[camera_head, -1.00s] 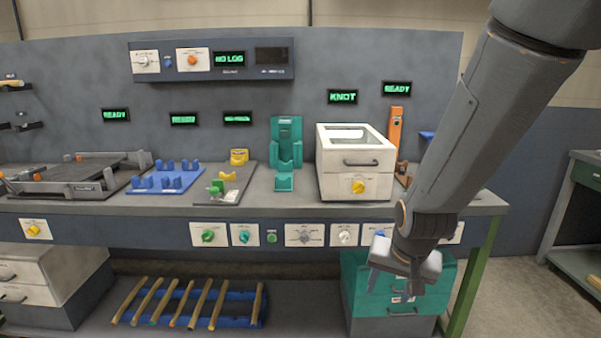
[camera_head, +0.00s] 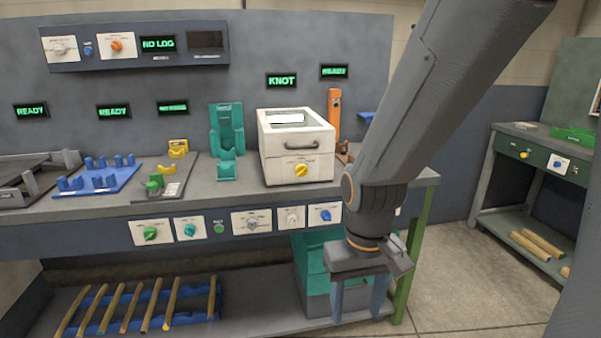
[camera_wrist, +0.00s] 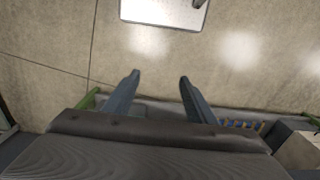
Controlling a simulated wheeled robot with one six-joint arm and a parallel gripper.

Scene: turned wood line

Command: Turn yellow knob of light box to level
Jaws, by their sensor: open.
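The light box is a white box (camera_head: 290,160) with a glazed top and a front handle, standing on the bench under a display reading KNOT. Its yellow knob (camera_head: 301,170) is on the front face, below the handle. My gripper (camera_head: 357,305) hangs pointing down in front of the bench, below and to the right of the knob, apart from it. Its two blue fingers are spread with nothing between them. In the wrist view the open fingers (camera_wrist: 158,82) point over bare floor, and the light box and knob are not seen there.
A teal drawer box (camera_head: 312,270) sits on the lower shelf behind my gripper. Knob panels (camera_head: 251,222) line the bench front. An orange tool (camera_head: 334,110) stands right of the light box. A green-fronted side bench (camera_head: 545,160) is at right, with clear floor (camera_head: 455,270) between.

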